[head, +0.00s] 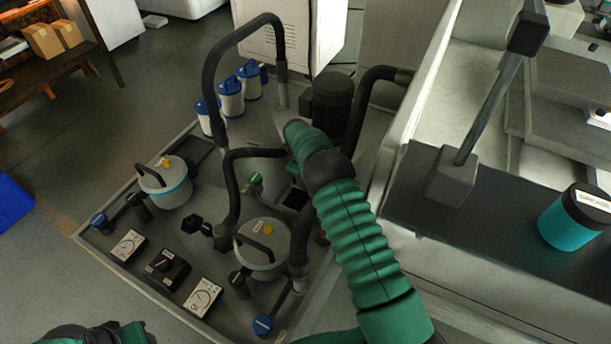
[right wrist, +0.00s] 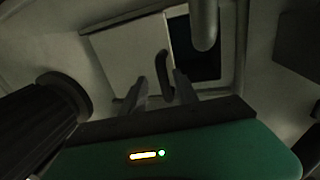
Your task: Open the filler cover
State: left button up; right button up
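The filler cover (right wrist: 125,50) is a pale, flat square plate in the right wrist view, with a dark curved handle (right wrist: 164,68) near its right edge. A dark opening (right wrist: 203,66) shows beside the plate; it also shows as a dark square in the head view (head: 293,198). In the head view my right arm hides the cover's area. My right gripper (right wrist: 161,86) has its two fingers apart, one on each side of the handle's near end. I cannot tell whether they touch it. My left gripper's fingers are out of frame; only part of my left arm shows at the bottom left.
Black hoses (head: 232,165) arch around my right gripper. Two lidded canisters (head: 165,182) (head: 262,250), gauges (head: 203,297) and blue-capped filters (head: 231,98) stand on the grey unit. A dark motor (head: 333,103) is close behind. A teal jar (head: 567,220) stands at right.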

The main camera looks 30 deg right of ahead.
jog(key=d+v, duration=0.1)
jog(key=v, duration=0.6)
jog(key=shift+a, duration=0.3)
jog(key=shift+a, duration=0.15)
